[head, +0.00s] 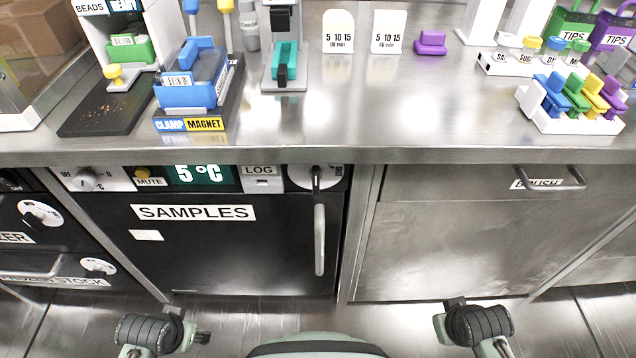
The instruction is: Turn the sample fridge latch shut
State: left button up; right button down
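The sample fridge (235,262) has a black door with a SAMPLES label, under the bench in the left half of the head view. The door looks closed, flush with its frame. Its latch (316,181) is a dark lever on a white round plate at the door's top right, pointing downward; the plate's lettering is partly hidden. A vertical grey handle (319,240) hangs just below it. My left gripper (199,333) is low in front of the fridge, apart from it. My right gripper (447,312) is low in front of the steel cabinet. Neither gripper's finger opening is clear.
The steel bench (330,130) overhangs the fronts and carries racks, a clamp stand and timer cards. A steel cabinet (455,245) with a bar handle (552,180) stands right of the fridge. A freezer stock unit (50,240) stands left. The floor before the fridge is clear.

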aim_at(315, 172)
jog(key=k+l, duration=0.45)
jog(key=l, duration=0.15)
jog(key=k+l, duration=0.4)
jog(key=l, duration=0.2)
jog(key=k+l, duration=0.45)
jog(key=l, duration=0.15)
jog(key=u, duration=0.05)
